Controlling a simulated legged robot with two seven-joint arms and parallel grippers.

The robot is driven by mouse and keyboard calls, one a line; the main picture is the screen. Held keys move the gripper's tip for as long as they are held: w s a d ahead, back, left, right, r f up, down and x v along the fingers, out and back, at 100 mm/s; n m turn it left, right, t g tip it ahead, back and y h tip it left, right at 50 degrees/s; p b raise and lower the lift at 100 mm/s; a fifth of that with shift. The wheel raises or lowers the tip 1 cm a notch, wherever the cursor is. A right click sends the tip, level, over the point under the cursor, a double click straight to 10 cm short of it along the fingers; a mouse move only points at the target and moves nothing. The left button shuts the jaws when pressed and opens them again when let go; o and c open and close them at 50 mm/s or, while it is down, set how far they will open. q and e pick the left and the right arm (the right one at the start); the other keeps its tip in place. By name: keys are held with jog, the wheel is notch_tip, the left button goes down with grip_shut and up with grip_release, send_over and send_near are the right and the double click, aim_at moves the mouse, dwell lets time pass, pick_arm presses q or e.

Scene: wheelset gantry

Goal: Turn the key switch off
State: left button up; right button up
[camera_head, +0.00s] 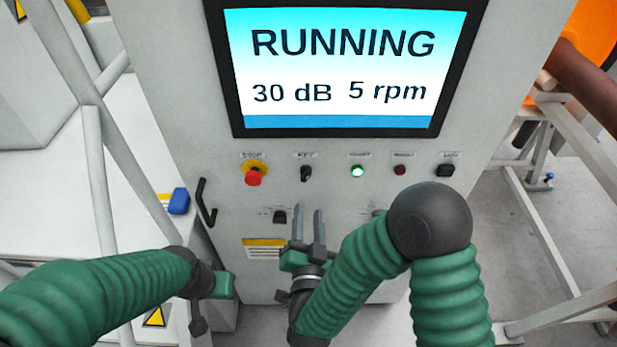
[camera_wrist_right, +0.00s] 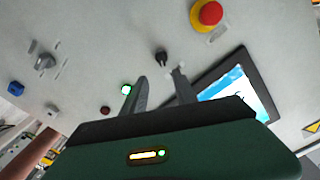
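The key switch (camera_head: 306,173) is a small black knob on the grey cabinet front, between the red emergency button and the lit green button. It also shows in the right wrist view (camera_wrist_right: 161,57), just beyond the fingertips. My right gripper (camera_head: 308,210) points up at the panel, below the key switch in the head view. In the wrist view its two fingers (camera_wrist_right: 160,77) are apart with nothing between them. My left gripper (camera_head: 222,285) is low at the left, in front of the cabinet; its fingers do not show clearly.
The screen (camera_head: 345,70) reads RUNNING, 30 dB, 5 rpm. The red emergency button (camera_head: 254,175), lit green button (camera_head: 357,171), dark red button (camera_head: 400,170) and black switch (camera_head: 445,170) share the row. A black handle (camera_head: 205,203) projects at the cabinet's left edge.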

aim_at(307, 178)
jog(key=w, duration=0.3)
jog(key=w+p, duration=0.1)
jog(key=w, duration=0.3)
jog(key=w+p, duration=0.1)
jog(key=w, duration=0.3)
jog(key=shift+a+r, duration=0.2)
jog(key=shift+a, duration=0.05)
jog(key=shift+w+d+f, duration=0.1)
jog(key=shift+w+d, duration=0.1)
jog(key=shift+w, duration=0.1)
jog(key=shift+s+a, duration=0.1)
grip_shut()
